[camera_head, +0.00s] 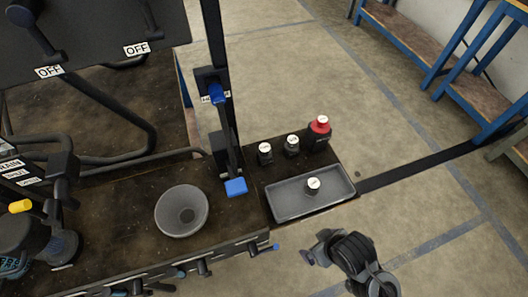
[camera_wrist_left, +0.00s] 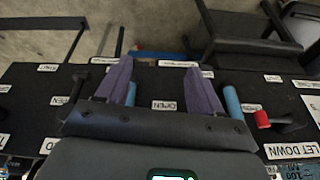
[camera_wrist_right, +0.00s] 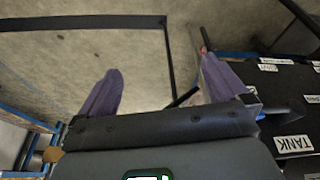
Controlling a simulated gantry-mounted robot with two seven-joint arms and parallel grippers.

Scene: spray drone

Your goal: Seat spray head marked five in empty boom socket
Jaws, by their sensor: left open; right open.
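A dark spray head with a white marked top (camera_head: 313,184) stands in the grey tray (camera_head: 285,213). Two similar heads, one on the left (camera_head: 265,154) and one on the right (camera_head: 291,145), stand behind the tray. Their marks are too small to read. I cannot make out the empty boom socket; dark fittings (camera_head: 204,268) line the bench's front edge. My right gripper (camera_head: 316,246) is open and empty, in front of the tray and apart from it. In the left wrist view, my left gripper (camera_wrist_left: 160,82) is open and empty above a labelled dark panel. The right wrist view shows my right gripper (camera_wrist_right: 160,80) over floor.
Labelled panels are at left. Blue-framed benches (camera_head: 450,70) stand at far right; open floor lies between.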

